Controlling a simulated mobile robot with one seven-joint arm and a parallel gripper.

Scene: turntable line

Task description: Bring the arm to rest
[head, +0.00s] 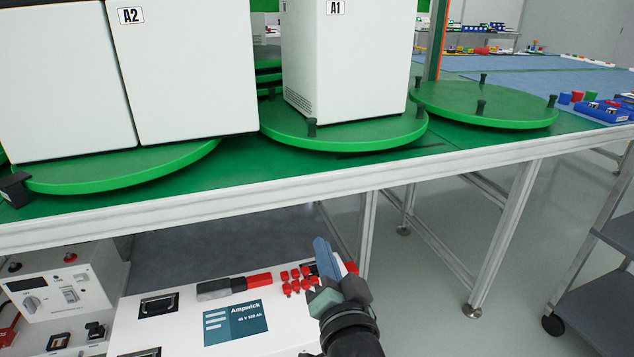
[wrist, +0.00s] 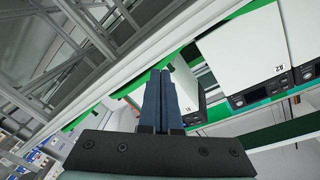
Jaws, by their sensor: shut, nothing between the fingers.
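My gripper (head: 323,258) is at the bottom centre of the head view, in front of the table's front edge and lower than the tabletop in the picture. Its blue fingers point up and are together, with nothing between them. In the wrist view the shut fingers (wrist: 161,98) point toward the table edge and the white cabinets. The gripper appears apart from everything around it.
White cabinets marked A2 (head: 185,75) and A1 (head: 350,60) stand on green turntables on the table (head: 300,185). An empty turntable (head: 485,105) is at right. A white Ampwick unit (head: 175,330) lies behind my gripper. A grey cart (head: 600,270) stands right; floor between is clear.

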